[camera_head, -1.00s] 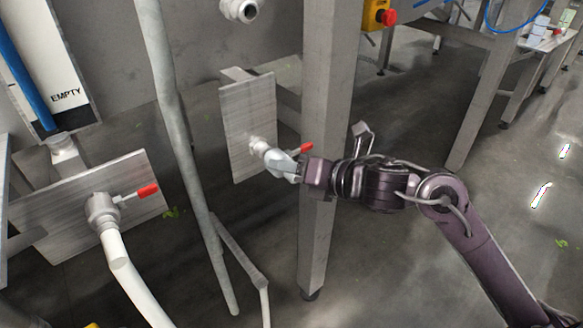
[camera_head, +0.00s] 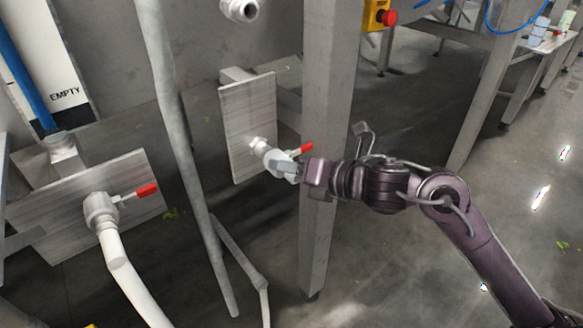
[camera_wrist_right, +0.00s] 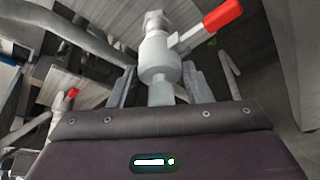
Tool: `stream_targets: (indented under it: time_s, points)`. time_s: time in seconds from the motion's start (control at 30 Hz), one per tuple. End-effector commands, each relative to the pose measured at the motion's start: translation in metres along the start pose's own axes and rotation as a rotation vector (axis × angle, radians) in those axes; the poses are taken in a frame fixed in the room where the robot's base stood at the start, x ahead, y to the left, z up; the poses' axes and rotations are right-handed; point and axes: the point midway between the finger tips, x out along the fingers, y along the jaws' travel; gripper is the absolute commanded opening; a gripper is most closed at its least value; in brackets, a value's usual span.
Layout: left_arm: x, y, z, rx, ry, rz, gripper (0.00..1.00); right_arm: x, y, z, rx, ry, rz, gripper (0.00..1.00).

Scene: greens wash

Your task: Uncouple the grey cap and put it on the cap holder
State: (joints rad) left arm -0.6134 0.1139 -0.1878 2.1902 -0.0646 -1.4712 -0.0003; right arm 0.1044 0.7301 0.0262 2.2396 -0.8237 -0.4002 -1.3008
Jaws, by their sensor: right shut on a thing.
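The grey cap (camera_wrist_right: 160,55) has a red-tipped lever (camera_wrist_right: 222,16) on its side and a narrower neck towards me. In the head view the cap (camera_head: 274,160) lies in line with a pale fitting (camera_head: 257,145) on the middle metal plate (camera_head: 236,110). The cap meets the fitting; I cannot tell whether it is locked on. My right gripper (camera_head: 288,169) is shut on the cap, its fingers either side of the neck in the right wrist view (camera_wrist_right: 160,95). I cannot tell which part is the cap holder. My left gripper is not in view.
A steel post (camera_head: 325,225) stands close behind my right wrist. A grey pipe (camera_head: 182,140) runs left of the middle plate. Further left, a white hose (camera_head: 125,275) joins a red-levered coupling (camera_head: 101,210). An open pipe stub (camera_head: 240,10) projects above.

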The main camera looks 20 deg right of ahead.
Motion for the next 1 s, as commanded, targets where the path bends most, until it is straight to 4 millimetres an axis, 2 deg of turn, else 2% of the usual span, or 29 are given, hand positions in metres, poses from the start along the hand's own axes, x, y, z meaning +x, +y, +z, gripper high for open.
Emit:
stream_targets:
  time_s: [0.37, 1.0]
  points:
    - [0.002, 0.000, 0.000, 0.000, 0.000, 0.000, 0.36, 0.000, 0.001, 0.001, 0.000, -0.001, 0.001, 0.17]
    - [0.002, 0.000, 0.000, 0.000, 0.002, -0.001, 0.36, 0.014, 0.000, 0.007, 0.001, -0.003, 0.002, 0.17]
